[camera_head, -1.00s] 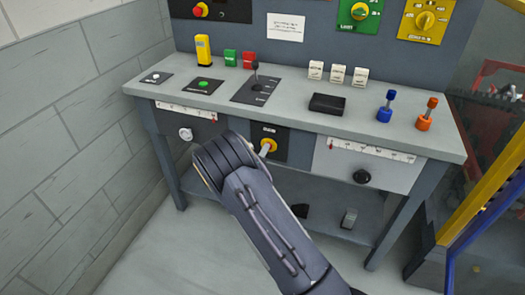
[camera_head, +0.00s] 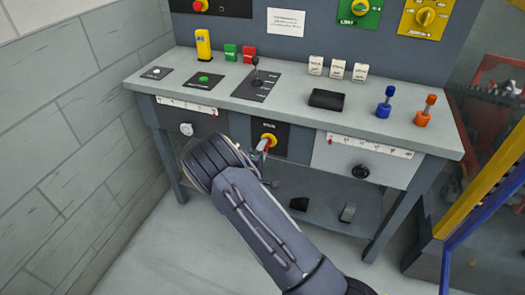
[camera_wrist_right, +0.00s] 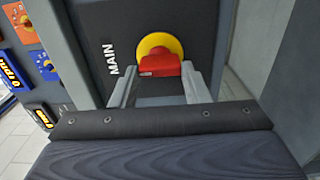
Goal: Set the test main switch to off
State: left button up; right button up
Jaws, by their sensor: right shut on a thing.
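The main switch has a yellow round plate (camera_head: 269,140) on a black panel in the bench's front. In the right wrist view it shows as a yellow disc (camera_wrist_right: 160,45) with a red handle (camera_wrist_right: 160,64), beside the white word MAIN. My right gripper (camera_wrist_right: 163,82) is shut on the red handle, with a finger at each end of it. In the head view my right gripper (camera_head: 263,150) reaches the switch from below, and my forearm fills the lower middle. The handle is mostly hidden there, with a little red showing. My left gripper is not in view.
The bench top (camera_head: 200,95) carries a lever (camera_head: 256,75), a black box (camera_head: 327,99), and blue (camera_head: 385,102) and orange (camera_head: 426,111) handles. Slider panels with a white knob (camera_head: 186,129) and a black knob (camera_head: 361,171) flank the switch. A yellow frame (camera_head: 480,185) stands at the right.

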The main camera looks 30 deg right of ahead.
jog(key=o, duration=1)
jog(key=v, duration=0.8)
jog(key=shift+w, duration=0.1)
